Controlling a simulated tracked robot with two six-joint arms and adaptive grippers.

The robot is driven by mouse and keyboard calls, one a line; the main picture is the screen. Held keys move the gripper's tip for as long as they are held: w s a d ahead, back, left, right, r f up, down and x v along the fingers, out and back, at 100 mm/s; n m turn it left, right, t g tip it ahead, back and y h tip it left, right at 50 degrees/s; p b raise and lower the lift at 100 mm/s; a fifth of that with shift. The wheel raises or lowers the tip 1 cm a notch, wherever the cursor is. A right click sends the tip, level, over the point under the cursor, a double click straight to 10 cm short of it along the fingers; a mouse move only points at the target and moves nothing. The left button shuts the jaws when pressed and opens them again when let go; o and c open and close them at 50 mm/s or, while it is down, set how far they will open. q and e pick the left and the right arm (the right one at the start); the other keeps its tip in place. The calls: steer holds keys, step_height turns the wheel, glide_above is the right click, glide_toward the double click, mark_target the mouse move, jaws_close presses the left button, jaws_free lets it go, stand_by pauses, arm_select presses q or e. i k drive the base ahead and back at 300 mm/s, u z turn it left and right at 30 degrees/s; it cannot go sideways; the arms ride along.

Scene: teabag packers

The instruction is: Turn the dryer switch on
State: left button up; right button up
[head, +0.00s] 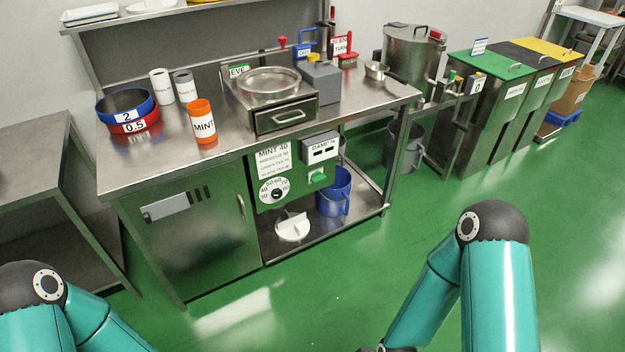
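A steel bench (180,158) stands ahead of me. Under its top, right of the cabinet door, is a control panel (272,163) lettered "MINT 40" with smaller lines. A round dial (277,196) with numbers around it sits low on this panel. I cannot tell the switch's position. Above the panel is a steel unit with a drawer (287,117) and a round pan (268,83). Both my arms show at the bottom; neither gripper is in view.
An orange "MINT" jar (202,122), blue and red rings (127,108) and two rolls stand on the bench top. A blue jug (334,192) and a white object (292,227) are on the lower shelf. Lidded bins (497,100) stand right. Green floor before the bench is clear.

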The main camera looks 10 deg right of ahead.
mark_target(318, 176)
steer(key=u, duration=0.05)
steer(key=i, duration=1)
steer(key=z, duration=0.05)
